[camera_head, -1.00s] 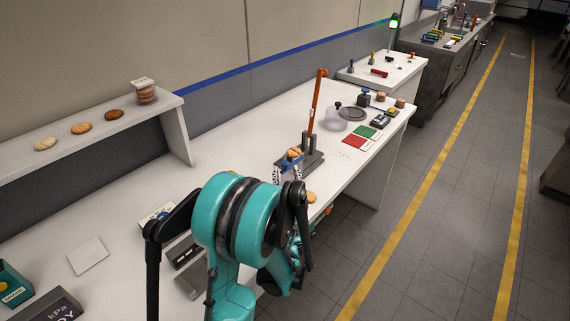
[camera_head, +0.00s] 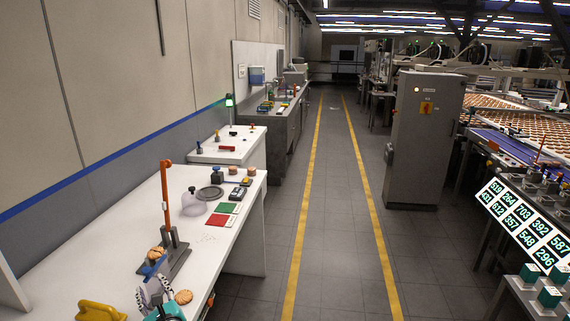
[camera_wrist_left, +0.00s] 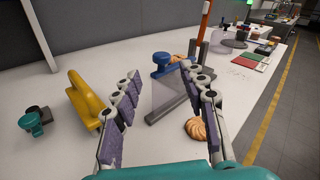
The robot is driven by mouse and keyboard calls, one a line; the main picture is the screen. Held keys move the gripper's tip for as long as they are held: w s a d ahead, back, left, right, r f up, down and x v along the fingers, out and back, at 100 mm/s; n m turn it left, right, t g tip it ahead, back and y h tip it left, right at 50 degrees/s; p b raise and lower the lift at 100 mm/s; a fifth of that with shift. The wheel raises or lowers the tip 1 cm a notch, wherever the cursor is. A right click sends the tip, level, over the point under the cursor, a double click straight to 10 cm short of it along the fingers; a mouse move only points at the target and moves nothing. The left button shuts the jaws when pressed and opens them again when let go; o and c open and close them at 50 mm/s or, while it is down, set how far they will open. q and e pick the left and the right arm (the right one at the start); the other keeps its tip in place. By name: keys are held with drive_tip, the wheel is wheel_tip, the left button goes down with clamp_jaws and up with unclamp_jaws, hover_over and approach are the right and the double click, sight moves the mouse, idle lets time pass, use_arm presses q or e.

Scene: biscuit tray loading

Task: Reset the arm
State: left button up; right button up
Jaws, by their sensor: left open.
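A biscuit (camera_head: 157,253) sits at the stand beside a blue part (camera_wrist_left: 161,66). Another biscuit (camera_head: 184,296) lies on the bench to the right of the gripper; it also shows in the left wrist view (camera_wrist_left: 196,128). My right gripper is out of view.
A yellow handled object (camera_wrist_left: 84,98) stands left of the fingers. Red and green cards (camera_head: 229,208), a clear dome (camera_head: 194,205) and small devices lie farther along the bench (camera_head: 130,240). The aisle floor (camera_head: 330,250) is clear. A grey cabinet (camera_head: 425,135) stands right.

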use_arm(q)
drive_tip(key=s+d+f+n+g+h, duration=0.3)
drive_tip(key=s+d+n+g+h, duration=0.3)
drive_tip(key=s+d+n+h, duration=0.5)
drive_tip(key=s+d+n, duration=0.8)
drive_tip(key=d+n, duration=0.3)
drive_tip(key=n, duration=0.3)
drive_tip(key=shift+d+f, duration=0.2)
